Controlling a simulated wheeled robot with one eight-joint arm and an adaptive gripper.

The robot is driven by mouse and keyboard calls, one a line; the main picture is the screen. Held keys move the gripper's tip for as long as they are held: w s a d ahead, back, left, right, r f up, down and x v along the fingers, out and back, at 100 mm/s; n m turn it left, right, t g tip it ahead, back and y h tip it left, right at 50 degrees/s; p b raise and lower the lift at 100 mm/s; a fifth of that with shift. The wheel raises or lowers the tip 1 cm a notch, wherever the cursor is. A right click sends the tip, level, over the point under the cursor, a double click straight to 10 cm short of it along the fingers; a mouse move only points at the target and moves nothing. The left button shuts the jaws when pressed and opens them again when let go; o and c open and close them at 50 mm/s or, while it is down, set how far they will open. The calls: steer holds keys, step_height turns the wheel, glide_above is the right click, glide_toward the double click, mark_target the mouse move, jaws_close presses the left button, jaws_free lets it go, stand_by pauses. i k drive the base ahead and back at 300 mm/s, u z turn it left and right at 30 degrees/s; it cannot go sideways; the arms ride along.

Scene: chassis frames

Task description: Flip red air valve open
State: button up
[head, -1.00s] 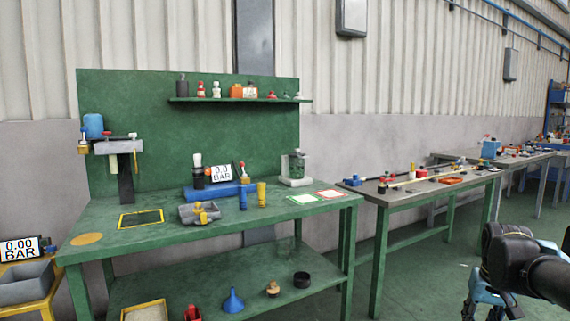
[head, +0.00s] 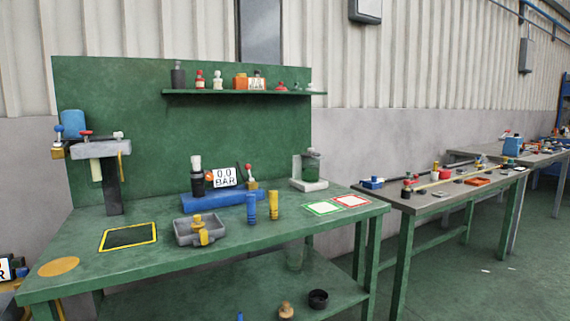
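Several red-handled fittings are in view, and I cannot tell which is the air valve. On the left of the green bench, a grey block (head: 98,150) on a dark post carries a flat red handle (head: 86,133) on top. Whether any handle is open or shut is too small to tell. My gripper is out of view.
The green bench (head: 110,268) holds a grey tray (head: 186,235), blue and yellow cylinders and a glass jar on a stand. A shelf (head: 220,93) of small items hangs on its back panel. A grey-topped table (head: 430,196) stands right. Floor is clear in front of that table.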

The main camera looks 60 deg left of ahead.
mark_target(248, 166)
steer(key=z, duration=0.05)
steer(key=k, duration=2.25)
steer(key=u, duration=1.9)
steer(key=i, duration=1)
